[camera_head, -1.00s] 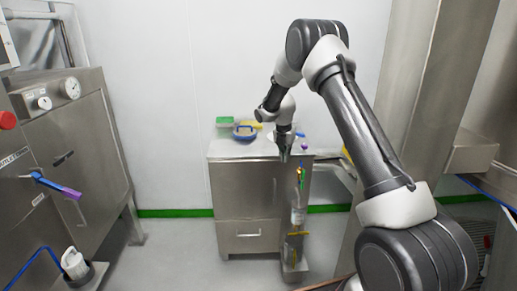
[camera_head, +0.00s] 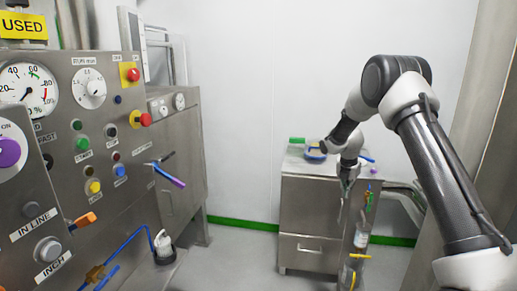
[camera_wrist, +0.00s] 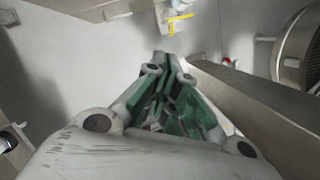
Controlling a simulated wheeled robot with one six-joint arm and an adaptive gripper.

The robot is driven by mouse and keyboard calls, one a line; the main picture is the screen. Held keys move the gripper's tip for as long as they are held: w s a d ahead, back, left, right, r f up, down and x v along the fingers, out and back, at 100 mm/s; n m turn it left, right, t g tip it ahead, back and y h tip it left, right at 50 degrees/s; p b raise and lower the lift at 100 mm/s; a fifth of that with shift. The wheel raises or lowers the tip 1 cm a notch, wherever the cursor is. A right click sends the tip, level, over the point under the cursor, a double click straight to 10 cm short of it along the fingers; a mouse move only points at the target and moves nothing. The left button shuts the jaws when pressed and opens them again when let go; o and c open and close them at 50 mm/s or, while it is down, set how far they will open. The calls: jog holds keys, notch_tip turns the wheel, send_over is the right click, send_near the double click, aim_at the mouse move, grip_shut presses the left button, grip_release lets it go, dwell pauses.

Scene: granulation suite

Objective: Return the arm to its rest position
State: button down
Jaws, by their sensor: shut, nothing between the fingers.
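My arm reaches from the right side of the head view, bent at the elbow, with its end hanging downward. My gripper (camera_head: 346,190) points down in front of the steel cabinet (camera_head: 309,246). In the wrist view my gripper (camera_wrist: 168,58) shows its green-padded fingers together, shut and empty. Nothing touches the fingertips that I can see.
A control panel (camera_head: 100,160) with dials and buttons fills the left. A blue-rimmed bowl (camera_head: 315,154) and a green item (camera_head: 297,140) sit on the cabinet. Grey floor (camera_head: 235,258) is open between.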

jog(key=s+m+g, duration=0.3)
jog(key=s+m, duration=0.8)
jog(key=m, duration=0.1)
jog(key=s+r+m+t, duration=0.1)
jog(key=s+r+m, duration=0.4)
jog(key=s+r, duration=0.3)
jog(key=s+r+m+t+y, duration=0.1)
jog(key=s+r+m, duration=0.4)
jog(key=s, duration=1.2)
jog(key=s+r+m+t+y, duration=0.1)
jog(key=s+r+m+t, duration=0.2)
jog(key=s+r, duration=0.9)
jog(key=r+m, duration=0.1)
jog(key=m, duration=0.1)
jog(key=shift+s+m, duration=0.3)
jog(key=shift+r, duration=0.1)
